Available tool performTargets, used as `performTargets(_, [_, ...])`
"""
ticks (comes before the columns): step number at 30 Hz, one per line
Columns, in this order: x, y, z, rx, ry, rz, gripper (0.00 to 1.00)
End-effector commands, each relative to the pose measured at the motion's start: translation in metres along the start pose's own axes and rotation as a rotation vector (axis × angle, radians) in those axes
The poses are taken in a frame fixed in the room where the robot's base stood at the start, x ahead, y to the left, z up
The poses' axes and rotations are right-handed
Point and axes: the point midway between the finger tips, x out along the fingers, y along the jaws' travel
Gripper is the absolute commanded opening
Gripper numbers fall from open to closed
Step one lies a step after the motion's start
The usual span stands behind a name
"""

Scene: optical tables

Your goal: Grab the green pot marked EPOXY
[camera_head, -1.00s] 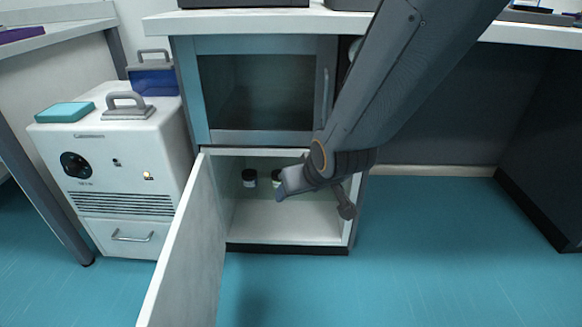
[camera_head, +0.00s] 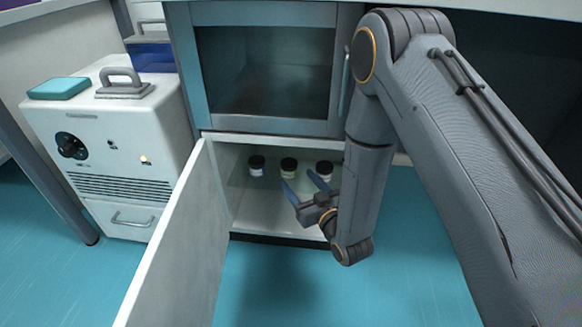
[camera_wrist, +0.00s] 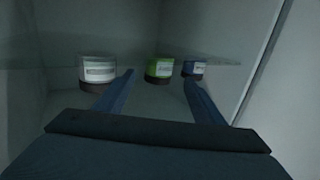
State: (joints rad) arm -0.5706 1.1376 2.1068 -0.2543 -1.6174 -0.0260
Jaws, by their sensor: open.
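The green pot (camera_wrist: 158,67) is the middle one of three dark-lidded pots in the wrist view. Its marking is too small to read. In the head view it is the middle pot (camera_head: 289,171), standing inside the open lower cabinet, its green colour hardly showing. A pot with a white label (camera_wrist: 98,70) and one with a blue label (camera_wrist: 194,67) flank it. My gripper (camera_head: 304,187) is open and empty, in front of the pots at the cabinet's mouth. In the wrist view the green pot lies between the two fingers, beyond their tips, apart from them.
The white cabinet door (camera_head: 176,240) stands open on the left of the opening. The cabinet's floor (camera_head: 262,212) is bare in front of the pots. A glass-fronted compartment (camera_head: 265,72) is above. A white machine (camera_head: 115,155) stands to the left.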

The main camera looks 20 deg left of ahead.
Motion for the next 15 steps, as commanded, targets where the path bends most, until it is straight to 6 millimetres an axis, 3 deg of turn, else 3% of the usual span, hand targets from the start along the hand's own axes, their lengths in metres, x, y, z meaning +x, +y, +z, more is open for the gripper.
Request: performTargets(15, [0.053, 0.004, 0.000, 0.000, 0.007, -0.001, 0.63])
